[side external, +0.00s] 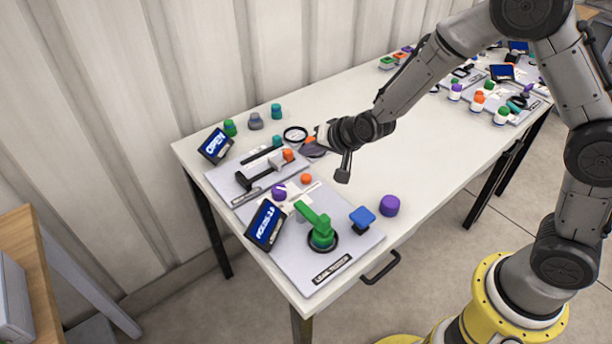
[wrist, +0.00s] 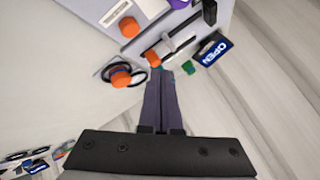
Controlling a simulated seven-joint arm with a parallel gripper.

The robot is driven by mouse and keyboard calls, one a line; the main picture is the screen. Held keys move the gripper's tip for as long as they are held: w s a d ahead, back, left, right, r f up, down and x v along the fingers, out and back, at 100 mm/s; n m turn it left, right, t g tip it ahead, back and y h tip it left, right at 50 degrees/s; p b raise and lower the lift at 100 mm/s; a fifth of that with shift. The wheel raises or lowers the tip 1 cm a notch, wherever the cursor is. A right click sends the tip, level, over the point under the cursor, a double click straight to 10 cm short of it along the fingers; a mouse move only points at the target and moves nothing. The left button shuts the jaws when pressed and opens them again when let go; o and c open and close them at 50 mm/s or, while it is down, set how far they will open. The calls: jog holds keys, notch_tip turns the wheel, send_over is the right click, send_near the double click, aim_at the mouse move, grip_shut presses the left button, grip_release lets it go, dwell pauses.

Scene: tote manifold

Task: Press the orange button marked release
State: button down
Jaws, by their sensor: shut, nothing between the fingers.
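A third orange piece (wrist: 152,58) is on a black slider bar. No "release" marking is readable, so I cannot tell which is meant.
An "OPEN" display (side external: 215,145) stands at the left panel, another blue display (side external: 265,224) nearer. A green lever (side external: 320,233), a blue block (side external: 362,217) and purple knobs (side external: 389,205) stand on or near the front panel. Bare white table (side external: 430,160) lies to the right.

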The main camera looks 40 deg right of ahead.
aim_at(309, 180)
jog(key=shift+f, duration=2.75)
jog(key=shift+f, duration=0.1)
jog(key=shift+f, duration=0.3)
jog(key=shift+f, duration=0.5)
dwell(0.5)
dwell(0.3)
jog(key=shift+r, duration=0.9)
jog(key=shift+r, duration=2.55)
jog(key=shift+d, duration=0.1)
